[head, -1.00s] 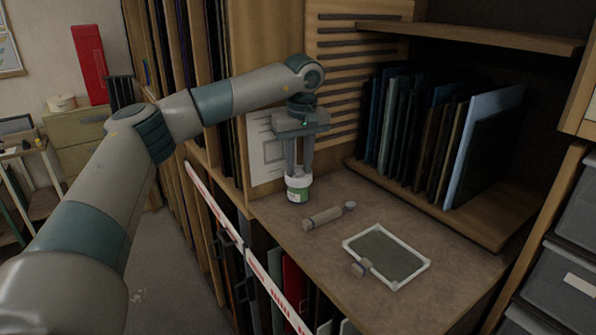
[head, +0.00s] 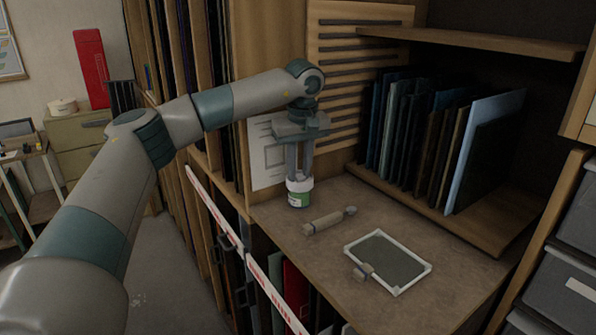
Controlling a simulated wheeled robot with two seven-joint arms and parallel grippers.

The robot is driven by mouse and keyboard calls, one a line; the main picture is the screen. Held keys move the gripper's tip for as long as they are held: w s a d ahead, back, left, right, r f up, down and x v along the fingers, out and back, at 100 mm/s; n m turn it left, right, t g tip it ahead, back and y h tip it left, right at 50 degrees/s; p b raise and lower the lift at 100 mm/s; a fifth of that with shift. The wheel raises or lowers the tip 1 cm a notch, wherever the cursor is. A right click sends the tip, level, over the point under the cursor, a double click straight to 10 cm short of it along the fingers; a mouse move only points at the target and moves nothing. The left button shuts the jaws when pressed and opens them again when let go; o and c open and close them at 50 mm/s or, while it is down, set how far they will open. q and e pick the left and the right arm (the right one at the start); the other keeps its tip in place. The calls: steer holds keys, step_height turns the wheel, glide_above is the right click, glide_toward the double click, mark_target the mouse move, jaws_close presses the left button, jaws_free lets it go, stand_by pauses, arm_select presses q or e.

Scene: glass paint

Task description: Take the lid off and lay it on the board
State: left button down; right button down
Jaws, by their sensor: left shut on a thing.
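A small jar with a green and white label (head: 298,200) stands on the worktop near its back left edge. Its white lid (head: 299,184) sits at the jar's top, and I see no gap between them. My left gripper (head: 300,176) points straight down and is shut on the lid, its fingers hiding part of it. A dark board with a white rim (head: 427,268) lies flat on the worktop, right and forward of the jar. My right gripper is not in view.
Upright glass sheets (head: 448,140) fill the shelf behind. Bare worktop (head: 400,212) lies behind the board.

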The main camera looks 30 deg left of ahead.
arm_select(q)
steer(key=shift+s+d+f, duration=0.1)
steer(key=shift+s+f, duration=0.05)
steer(key=shift+f, duration=0.45)
steer(key=shift+s+d+f, duration=0.1)
steer(key=shift+s+f, duration=0.05)
steer(key=shift+f, duration=0.4)
steer(key=shift+n+g, duration=0.4)
steer(key=shift+n, duration=0.8)
steer(key=shift+w+d+n, duration=0.1)
steer(key=shift+n, duration=1.2)
steer(key=shift+n+g, duration=0.3)
steer(key=shift+n, duration=0.4)
steer(key=shift+w+a+r+p, duration=0.15)
steer(key=shift+w+r+p, duration=0.1)
steer(key=shift+r+p, duration=0.3)
steer(key=shift+w+a+r+p, duration=0.1)
steer(key=shift+w+r+p, duration=0.1)
steer(key=shift+r+p, duration=0.3)
